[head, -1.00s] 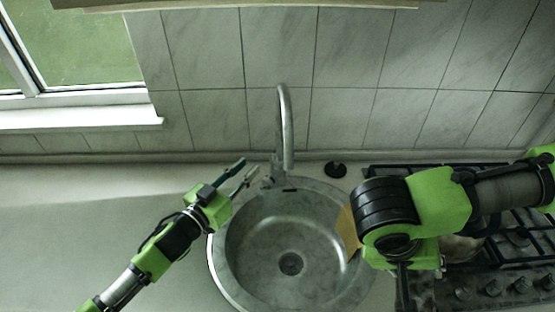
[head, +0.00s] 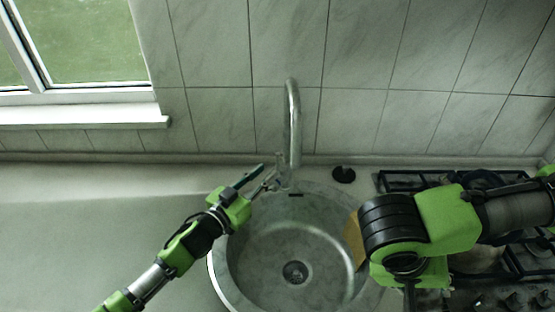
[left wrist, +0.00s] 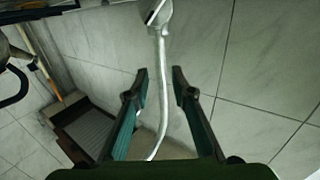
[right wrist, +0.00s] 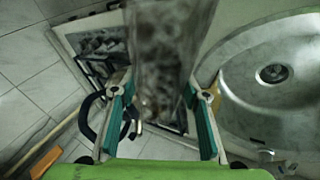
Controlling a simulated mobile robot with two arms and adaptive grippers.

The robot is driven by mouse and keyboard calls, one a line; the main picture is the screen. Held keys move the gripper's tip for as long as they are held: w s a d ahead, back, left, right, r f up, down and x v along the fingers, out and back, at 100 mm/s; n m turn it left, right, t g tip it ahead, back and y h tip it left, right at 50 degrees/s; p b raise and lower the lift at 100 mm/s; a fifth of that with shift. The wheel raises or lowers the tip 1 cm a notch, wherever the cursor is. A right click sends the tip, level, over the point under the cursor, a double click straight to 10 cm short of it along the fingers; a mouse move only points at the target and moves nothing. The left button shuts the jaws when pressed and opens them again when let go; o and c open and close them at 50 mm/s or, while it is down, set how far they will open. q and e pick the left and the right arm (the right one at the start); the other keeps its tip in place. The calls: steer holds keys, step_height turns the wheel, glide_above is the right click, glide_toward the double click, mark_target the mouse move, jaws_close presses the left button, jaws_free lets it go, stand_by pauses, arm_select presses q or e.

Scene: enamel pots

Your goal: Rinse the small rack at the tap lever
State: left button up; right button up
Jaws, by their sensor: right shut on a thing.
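The tap (head: 294,125) rises behind the round sink (head: 222,275). A small grey lever-like part (head: 281,168) is at its base. My left gripper (head: 268,176) is open beside that base, its fingertips close to the lever; whether they touch is unclear. In the left wrist view the tap's silver stem (left wrist: 162,50) shows between the open fingers (left wrist: 160,74). My right gripper (right wrist: 161,82) is shut on a grey, speckled, blurred thing (right wrist: 170,45), apparently the small rack. In the head view my right arm hides it at the sink's right side.
A tan piece (head: 352,241) shows beside my right gripper at the sink's right edge; what it belongs to is unclear. A gas hob (head: 400,180) is on the right. A black round item (head: 343,174) stands right of the tap. The left counter (head: 90,230) is clear.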

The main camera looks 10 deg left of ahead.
mark_target(277, 161)
arm_select(q)
steer(key=p+x, duration=0.1)
steer(key=x, duration=0.6)
steer(key=shift+w, duration=0.1)
jaws_close()
